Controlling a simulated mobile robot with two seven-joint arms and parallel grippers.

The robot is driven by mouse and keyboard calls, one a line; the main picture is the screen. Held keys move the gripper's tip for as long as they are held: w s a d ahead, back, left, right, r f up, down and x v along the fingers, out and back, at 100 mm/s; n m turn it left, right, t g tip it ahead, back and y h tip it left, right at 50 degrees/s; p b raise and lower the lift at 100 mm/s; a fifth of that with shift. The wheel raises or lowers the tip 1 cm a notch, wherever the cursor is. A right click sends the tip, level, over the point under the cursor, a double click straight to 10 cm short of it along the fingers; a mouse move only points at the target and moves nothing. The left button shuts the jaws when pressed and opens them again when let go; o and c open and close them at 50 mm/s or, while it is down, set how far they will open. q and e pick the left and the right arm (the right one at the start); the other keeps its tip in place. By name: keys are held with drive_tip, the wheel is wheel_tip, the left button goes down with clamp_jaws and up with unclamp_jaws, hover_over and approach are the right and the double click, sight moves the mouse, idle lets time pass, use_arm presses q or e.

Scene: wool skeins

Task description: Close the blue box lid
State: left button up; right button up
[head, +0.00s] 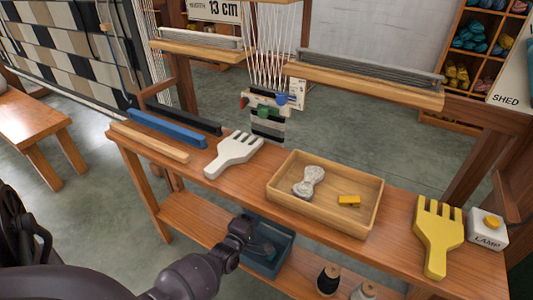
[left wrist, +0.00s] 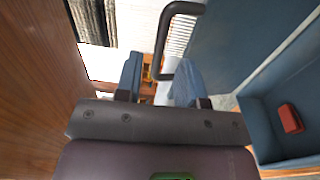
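The blue box (head: 287,252) sits on the lower shelf of the bench, and its inside shows from above. My left arm ends in the left gripper (head: 243,226) at the box's left side, covering part of it. In the left wrist view the box (left wrist: 262,125) is at right, open, with a red block (left wrist: 290,118) inside. Its blue lid (left wrist: 228,45) stands raised beside it. A dark grey handle (left wrist: 165,45) reaches between the spread fingers of my left gripper (left wrist: 158,85); I cannot tell whether they touch it. My right gripper is out of view.
The bench top (head: 330,240) lies above the shelf and limits room overhead. It carries a wooden tray (head: 373,205), a white comb (head: 235,152), a yellow comb (head: 438,240) and a lamp button (head: 487,232). Two spools (head: 328,280) stand on the shelf right of the box.

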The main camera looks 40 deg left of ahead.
use_arm(q)
drive_tip(key=shift+b+x, duration=0.5)
drive_tip(key=shift+x, duration=2.15)
clamp_jaws()
